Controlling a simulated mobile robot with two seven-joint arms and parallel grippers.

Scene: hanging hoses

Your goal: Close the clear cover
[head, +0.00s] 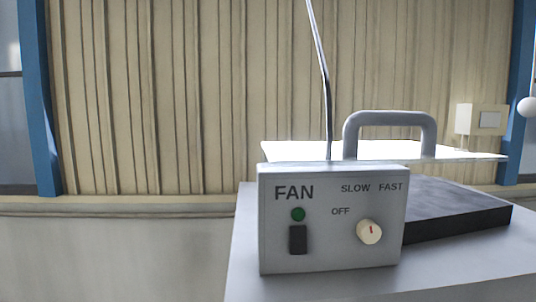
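A thin, bright, flat panel (470,153), which may be the clear cover, lies nearly level behind the fan box. It looks glaring white, so I cannot tell whether it is transparent. A grey arched handle (390,118) stands up at its front edge. The panel appears raised above a dark slab (462,208), with a gap showing at the right. Its hinge is not visible. A thin metal rod (324,75) rises from behind the fan box past the top of the view. Neither of my grippers is in view.
A grey fan control box (330,245) with a green light, black switch and cream knob stands in front on a pale worktop (480,260). A small cream box (487,119) is behind at right. A white round thing (527,107) is at the right edge. The left side is clear.

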